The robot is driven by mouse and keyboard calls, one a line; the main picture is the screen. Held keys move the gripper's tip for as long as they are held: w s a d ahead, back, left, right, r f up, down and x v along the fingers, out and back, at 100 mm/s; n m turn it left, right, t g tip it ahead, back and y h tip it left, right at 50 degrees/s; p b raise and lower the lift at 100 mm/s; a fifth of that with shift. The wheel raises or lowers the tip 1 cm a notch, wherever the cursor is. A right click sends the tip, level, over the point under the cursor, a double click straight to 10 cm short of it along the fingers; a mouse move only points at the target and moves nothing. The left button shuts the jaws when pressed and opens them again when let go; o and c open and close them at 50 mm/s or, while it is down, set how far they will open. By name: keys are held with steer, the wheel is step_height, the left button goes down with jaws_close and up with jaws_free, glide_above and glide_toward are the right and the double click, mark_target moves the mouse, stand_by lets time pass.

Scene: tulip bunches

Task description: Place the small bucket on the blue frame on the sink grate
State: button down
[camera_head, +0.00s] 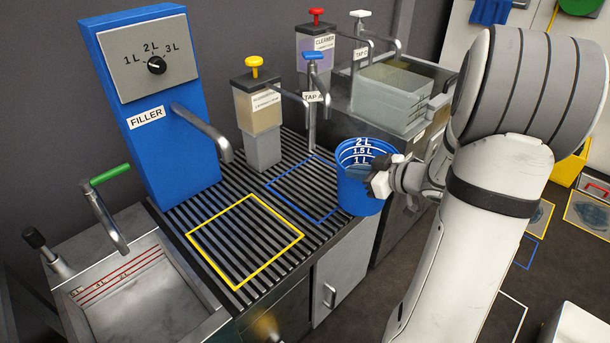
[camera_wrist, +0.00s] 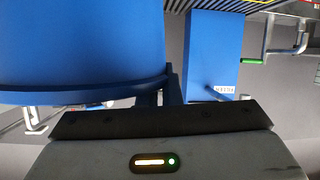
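A blue bucket (camera_head: 352,192) with 1 L, 1.5 L and 2 L marks inside is held upright at the right edge of the sink grate. My gripper (camera_head: 378,182) is at its right side, shut on it. The bucket fills the upper left of the wrist view (camera_wrist: 80,45). The blue frame (camera_head: 272,184) is marked on the black slatted grate (camera_head: 222,190), just left of the bucket. The bucket hides the frame's right part. Whether the bucket touches the grate I cannot tell.
A yellow frame (camera_head: 190,234) lies empty on the grate, nearer the front. The blue filler (camera_head: 165,165), yellow-topped dispenser (camera_head: 262,145) and TAP A (camera_head: 312,100) stand behind the frames.

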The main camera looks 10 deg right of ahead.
steer(key=r+b+x, duration=0.1)
steer(key=b+x, duration=0.1)
steer(key=x, duration=0.6)
steer(key=a+r+b+x, duration=0.1)
steer(key=r+b+x, duration=0.1)
steer(key=x, duration=0.7)
steer(key=shift+w+b, duration=0.35)
steer(key=shift+f, duration=0.15)
steer(key=c, duration=2.1)
jaws_free()
steer(key=shift+f, duration=0.1)
steer(key=o, duration=0.5)
